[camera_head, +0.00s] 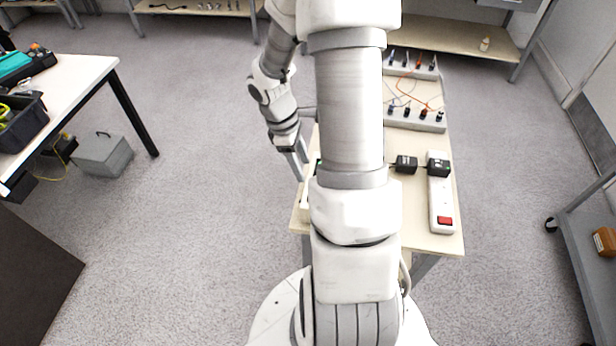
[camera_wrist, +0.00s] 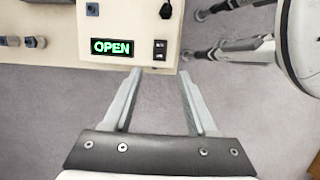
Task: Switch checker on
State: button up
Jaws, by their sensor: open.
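The checker (camera_wrist: 105,20) is a cream box at the top of the wrist view, with a small display (camera_wrist: 112,47) lit in green letters reading OPEN. A small black rocker switch (camera_wrist: 160,50) sits right of the display, close to the box's lower edge. My gripper (camera_wrist: 160,74) is open and empty; its two fingers point at that edge, on either side of the switch. I cannot tell if the fingertips touch the box. In the head view my gripper (camera_head: 298,160) is at the table's left edge, and my arm hides most of the checker.
The small table (camera_head: 410,236) bears a white power strip (camera_head: 440,190) with a red switch (camera_head: 445,221), black adapters (camera_head: 405,164) and grey boxes (camera_head: 415,121) with cables. A workbench (camera_head: 85,75) stands left, a grey cart (camera_head: 590,240) right. Open floor lies left of the table.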

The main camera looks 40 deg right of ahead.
jog(key=v, duration=0.6)
jog(key=shift+w, duration=0.1)
jog(key=shift+r, duration=0.1)
jog(key=a+r+m+t, duration=0.1)
jog(key=a+r+t, duration=0.4)
jog(key=a+r, duration=1)
jog(key=s+a+r+m+t+y, duration=0.1)
jog(key=s+r+m, duration=0.1)
jog(key=s, duration=0.3)
jog(key=s+a+r+m+t+y, duration=0.1)
jog(key=s+r+m, duration=0.2)
jog(key=s+m, duration=0.2)
jog(key=shift+s+a+r+t, duration=0.2)
jog(key=shift+s+t, duration=0.2)
jog(key=shift+s, duration=0.35)
